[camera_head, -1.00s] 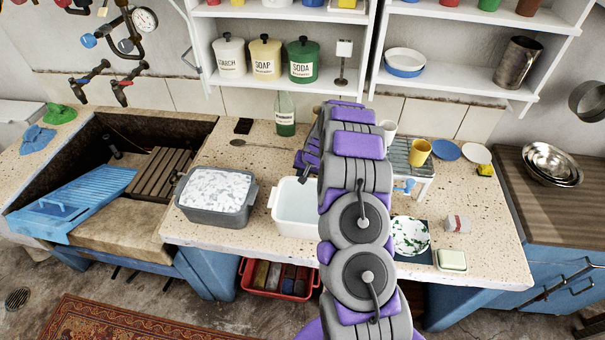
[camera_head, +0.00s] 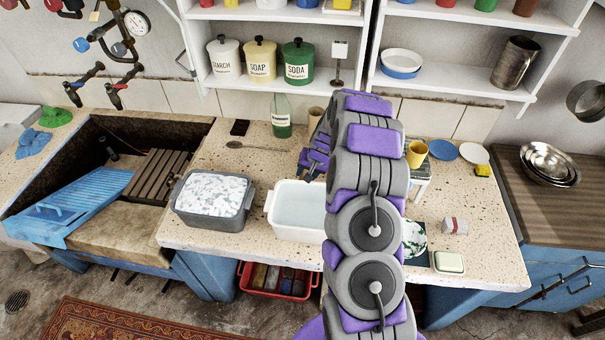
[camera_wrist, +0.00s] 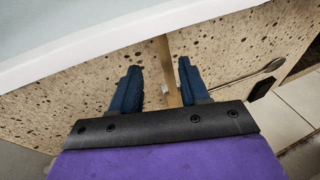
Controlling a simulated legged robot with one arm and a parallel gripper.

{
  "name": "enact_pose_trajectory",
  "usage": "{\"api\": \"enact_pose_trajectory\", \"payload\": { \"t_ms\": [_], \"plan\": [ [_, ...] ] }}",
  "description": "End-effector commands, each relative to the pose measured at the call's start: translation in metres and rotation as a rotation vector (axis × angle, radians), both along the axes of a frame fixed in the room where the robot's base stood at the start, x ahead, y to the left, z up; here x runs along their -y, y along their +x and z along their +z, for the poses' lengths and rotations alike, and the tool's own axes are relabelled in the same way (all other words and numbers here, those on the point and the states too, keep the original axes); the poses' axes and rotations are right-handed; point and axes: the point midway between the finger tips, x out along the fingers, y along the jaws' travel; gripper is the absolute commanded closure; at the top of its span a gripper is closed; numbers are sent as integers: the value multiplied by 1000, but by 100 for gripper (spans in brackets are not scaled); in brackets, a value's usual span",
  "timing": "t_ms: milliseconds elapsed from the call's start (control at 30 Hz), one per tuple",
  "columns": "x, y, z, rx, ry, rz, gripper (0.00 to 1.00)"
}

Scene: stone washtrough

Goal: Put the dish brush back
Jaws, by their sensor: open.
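My gripper (camera_wrist: 159,66) points down over the speckled counter, its two dark blue fingers apart. A thin light-brown wooden strip (camera_wrist: 173,70) shows between the fingers in the wrist view, nearer the right one; it looks like a brush handle, but I cannot see bristles or tell whether it touches a finger. In the head view my gripper (camera_head: 313,160) is behind the white basin (camera_head: 292,225), partly hidden by my arm. A brown cup (camera_head: 315,116) stands behind it. I cannot make out the dish brush clearly in the head view.
A grey tub of suds (camera_head: 212,222) stands left of the basin. A green bottle (camera_head: 281,128), spoon (camera_head: 258,148) and dark slab (camera_head: 240,128) lie or stand toward the wall. A small rack (camera_head: 421,185) with a yellow cup (camera_head: 416,153) is right of my arm.

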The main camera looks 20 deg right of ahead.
Motion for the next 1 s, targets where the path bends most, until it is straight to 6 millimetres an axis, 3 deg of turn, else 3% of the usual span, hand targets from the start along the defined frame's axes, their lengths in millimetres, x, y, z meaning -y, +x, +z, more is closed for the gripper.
{"api": "enact_pose_trajectory", "payload": {
  "t_ms": [100, 300, 500, 800, 1000],
  "plan": [
    [0, -5, 32, 14, -9, 2, 55],
    [-1, -17, 76, 23, -19, 1, 55],
    [6, -27, 107, 31, -18, 0, 55],
    [11, -33, 124, 32, -16, 2, 55],
    [-2, -36, 132, 29, -20, 18, 55]
  ]
}}
